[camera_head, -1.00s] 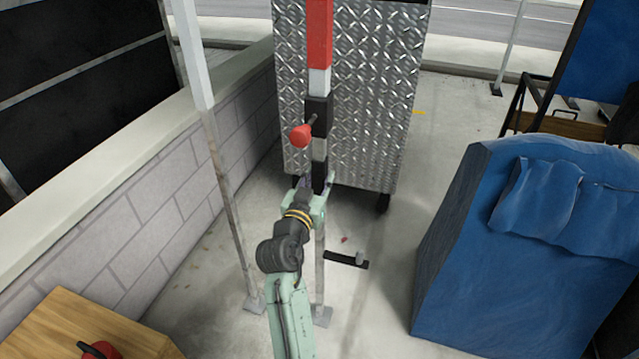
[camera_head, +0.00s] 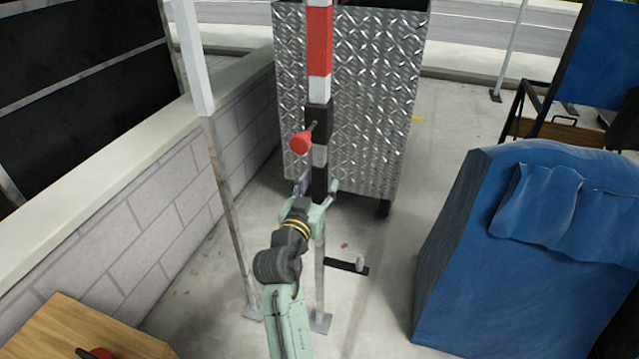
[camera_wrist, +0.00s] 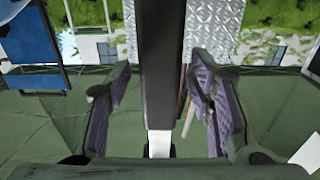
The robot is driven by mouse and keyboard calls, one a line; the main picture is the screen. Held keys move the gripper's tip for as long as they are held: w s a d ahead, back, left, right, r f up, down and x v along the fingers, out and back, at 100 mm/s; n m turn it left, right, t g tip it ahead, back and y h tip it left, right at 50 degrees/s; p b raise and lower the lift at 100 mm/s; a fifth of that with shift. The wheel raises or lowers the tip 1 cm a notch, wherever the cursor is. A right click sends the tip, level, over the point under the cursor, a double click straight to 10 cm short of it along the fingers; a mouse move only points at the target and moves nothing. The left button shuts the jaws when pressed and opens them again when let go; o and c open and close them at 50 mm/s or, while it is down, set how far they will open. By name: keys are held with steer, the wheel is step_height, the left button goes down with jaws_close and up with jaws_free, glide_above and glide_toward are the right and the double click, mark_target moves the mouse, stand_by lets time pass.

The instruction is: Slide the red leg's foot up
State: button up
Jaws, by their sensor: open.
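The red leg (camera_head: 319,45) is an upright post with red and white bands in front of the truck's metal box. A black sleeve (camera_head: 319,112) with a red knob (camera_head: 301,142) sits around it. Below is the leg's lower part (camera_head: 319,182), banded black and grey, with a thin metal pole and a flat foot (camera_head: 321,322) at the ground. My gripper (camera_head: 317,190) is open at the lower black band, one finger on each side. In the wrist view, the dark post (camera_wrist: 160,65) stands between the purple-padded fingers (camera_wrist: 165,105), with visible gaps on both sides.
The diamond-plate box (camera_head: 365,95) stands behind the leg. A second metal pole (camera_head: 222,170) and a block wall (camera_head: 150,225) are on the left. A small black pedal-like bar (camera_head: 343,264) lies right of the foot. A blue-covered object (camera_head: 500,260) stands at the right.

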steer(key=v, duration=1.1)
steer(key=shift+r, duration=0.1)
